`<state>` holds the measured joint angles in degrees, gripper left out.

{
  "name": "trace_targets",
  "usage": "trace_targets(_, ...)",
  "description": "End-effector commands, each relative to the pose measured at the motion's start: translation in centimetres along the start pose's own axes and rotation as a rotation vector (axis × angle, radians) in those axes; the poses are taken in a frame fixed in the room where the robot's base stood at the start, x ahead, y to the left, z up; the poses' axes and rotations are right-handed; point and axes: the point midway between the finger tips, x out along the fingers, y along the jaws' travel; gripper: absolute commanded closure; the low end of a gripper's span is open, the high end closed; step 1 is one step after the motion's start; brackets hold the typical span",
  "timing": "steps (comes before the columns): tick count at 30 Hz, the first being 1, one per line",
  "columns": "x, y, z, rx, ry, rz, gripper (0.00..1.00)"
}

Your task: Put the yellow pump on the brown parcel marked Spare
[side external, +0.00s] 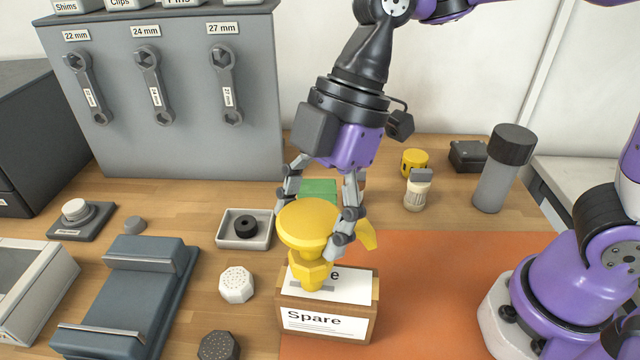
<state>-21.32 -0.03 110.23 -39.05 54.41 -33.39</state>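The yellow pump (309,222) has a wide rounded top, a narrower neck with a faceted lower part, and a yellow spout-like piece at right. My gripper (316,219) points down with one finger on each side of the pump's top, and it is shut on the pump. The left fingertip is partly hidden behind the pump. The brown parcel (358,325) has white labels reading "Spare" on its front and top. The pump's lower end overlaps the parcel's top in the picture, covering part of the top label. I cannot tell whether they touch.
A green block (319,188) is partly hidden behind my gripper. A grey tray (232,240) with a black ring and a white octagonal piece (237,284) lie left of the parcel. A grey cylinder (492,185) stands back right. The orange mat (440,290) right of the parcel is clear.

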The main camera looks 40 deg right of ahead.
Motion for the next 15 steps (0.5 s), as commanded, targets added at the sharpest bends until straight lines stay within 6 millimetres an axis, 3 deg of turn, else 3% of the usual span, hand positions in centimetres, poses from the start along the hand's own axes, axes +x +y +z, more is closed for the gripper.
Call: trace_targets(15, -0.2, 0.0, -0.1, -0.001, 0.001, 0.0, 0.0)
